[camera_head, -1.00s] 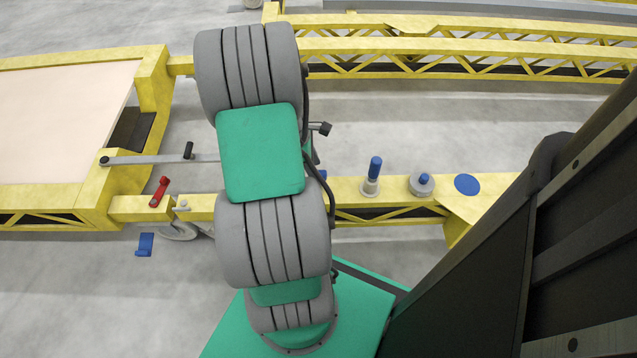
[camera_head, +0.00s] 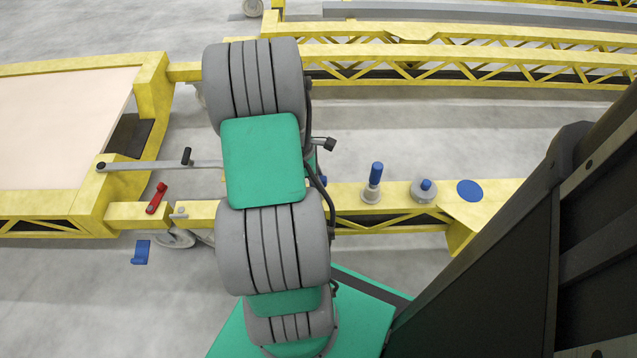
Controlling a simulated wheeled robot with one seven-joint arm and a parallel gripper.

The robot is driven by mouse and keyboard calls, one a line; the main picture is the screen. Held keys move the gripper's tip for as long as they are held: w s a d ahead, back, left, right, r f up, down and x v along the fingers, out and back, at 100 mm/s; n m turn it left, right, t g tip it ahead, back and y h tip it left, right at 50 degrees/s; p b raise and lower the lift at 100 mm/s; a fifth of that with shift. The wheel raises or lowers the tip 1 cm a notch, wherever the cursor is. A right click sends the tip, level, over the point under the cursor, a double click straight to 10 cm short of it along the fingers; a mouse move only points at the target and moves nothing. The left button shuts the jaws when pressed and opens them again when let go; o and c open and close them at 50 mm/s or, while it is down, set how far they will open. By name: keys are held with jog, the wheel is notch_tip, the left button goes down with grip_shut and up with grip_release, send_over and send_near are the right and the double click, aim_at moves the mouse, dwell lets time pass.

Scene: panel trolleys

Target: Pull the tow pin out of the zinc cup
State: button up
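A pin with an upright blue handle (camera_head: 376,174) stands in a small pale grey cup (camera_head: 371,195) on the yellow beam, right of my arm. Just right of it, a wider grey round piece (camera_head: 423,191) has a short blue knob on top. I take the blue-handled pin as the tow pin and the pale grey cup as the zinc cup, but the view does not settle this. How deep the pin sits is hidden inside the cup. My gripper is not visible; my arm's grey and green links fill the middle of the view.
A blue disc (camera_head: 469,190) lies flat on the beam's right end. A red handle (camera_head: 157,198), a grey bar (camera_head: 160,165) and a blue bracket (camera_head: 141,252) are at the left, by a trolley with a pale panel (camera_head: 60,125). Yellow trusses (camera_head: 470,65) run behind; floor between is clear.

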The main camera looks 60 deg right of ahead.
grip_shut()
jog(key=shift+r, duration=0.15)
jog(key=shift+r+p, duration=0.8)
jog(key=shift+p, duration=0.25)
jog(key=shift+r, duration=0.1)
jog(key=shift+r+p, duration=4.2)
jog(key=shift+p, duration=0.1)
